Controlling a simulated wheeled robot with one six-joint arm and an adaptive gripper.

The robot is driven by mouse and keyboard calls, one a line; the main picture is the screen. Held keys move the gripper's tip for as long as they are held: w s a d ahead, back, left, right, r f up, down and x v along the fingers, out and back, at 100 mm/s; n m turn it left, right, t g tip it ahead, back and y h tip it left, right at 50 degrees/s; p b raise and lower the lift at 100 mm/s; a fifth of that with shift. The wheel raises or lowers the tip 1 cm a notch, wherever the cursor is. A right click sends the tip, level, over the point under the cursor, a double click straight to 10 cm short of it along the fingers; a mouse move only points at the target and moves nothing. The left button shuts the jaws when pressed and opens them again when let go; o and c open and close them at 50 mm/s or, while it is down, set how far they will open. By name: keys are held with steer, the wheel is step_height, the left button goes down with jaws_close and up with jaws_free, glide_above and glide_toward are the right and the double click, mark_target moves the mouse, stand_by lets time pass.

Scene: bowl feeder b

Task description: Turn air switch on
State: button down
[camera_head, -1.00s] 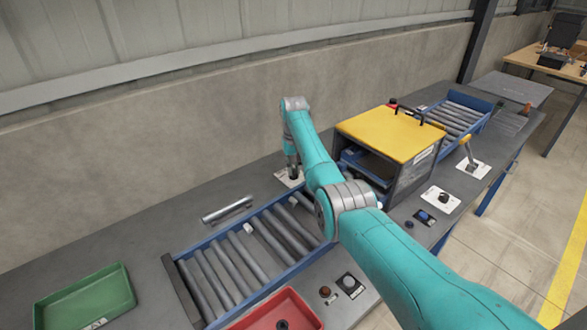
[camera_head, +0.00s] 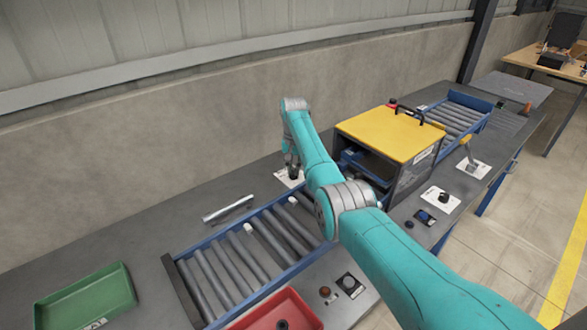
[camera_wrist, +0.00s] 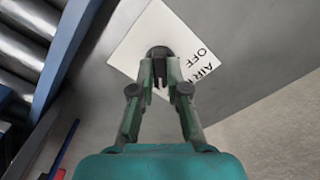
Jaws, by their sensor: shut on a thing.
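The air switch is a dark round knob (camera_wrist: 159,52) on a white plate (camera_wrist: 127,45) marked "AIR" and "OFF" in the wrist view. My gripper (camera_wrist: 160,80) is shut on the knob, with its two fingertips at the knob's near side. The fingers hide part of the knob, so its pointing direction is hard to tell. In the head view the white plate (camera_head: 283,179) lies on the bench behind the roller conveyor, and my gripper (camera_head: 293,174) reaches down onto it from above. The knob itself is hidden there.
The blue-framed roller conveyor (camera_head: 187,247) runs beside the plate, leading to a yellow-topped machine (camera_head: 390,133). A metal bar (camera_head: 228,209) lies on the bench. A green tray (camera_head: 85,298) and a red tray (camera_head: 275,308) stand nearer. The concrete wall (camera_head: 200,140) is close behind.

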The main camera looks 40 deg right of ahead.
mark_target(294, 171)
steer(key=c, duration=1.2)
jaws_free()
steer(key=shift+o, duration=0.2)
step_height(294, 171, up, 12)
steer(key=shift+s, duration=0.1)
